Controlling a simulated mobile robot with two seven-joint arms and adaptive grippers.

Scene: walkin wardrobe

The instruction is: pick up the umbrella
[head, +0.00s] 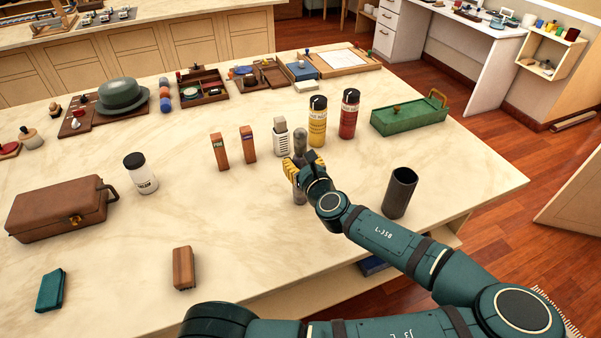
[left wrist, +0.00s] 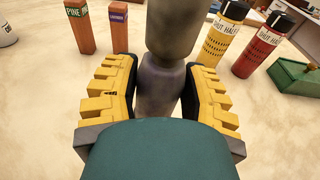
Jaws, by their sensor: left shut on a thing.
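The umbrella, as far as I can tell, is the upright grey, rounded, post-like thing (head: 300,143) with a narrow waist, in the middle of the table in the head view. In the left wrist view it (left wrist: 170,35) rises between the yellow pads. My left gripper (head: 298,168) is shut around its middle; the wrist view shows the gripper (left wrist: 160,95) with one pad on each side. Its lower part is partly hidden by the gripper, and I cannot tell whether it touches the table. My right gripper is not in view.
Close behind stand a white-grey block (head: 281,137), a yellow canister (head: 317,122) and a red canister (head: 349,115). A dark open cylinder (head: 399,193) stands right, with a green box (head: 409,115) beyond. A brown case (head: 60,208) lies left. The front-middle tabletop is mostly clear.

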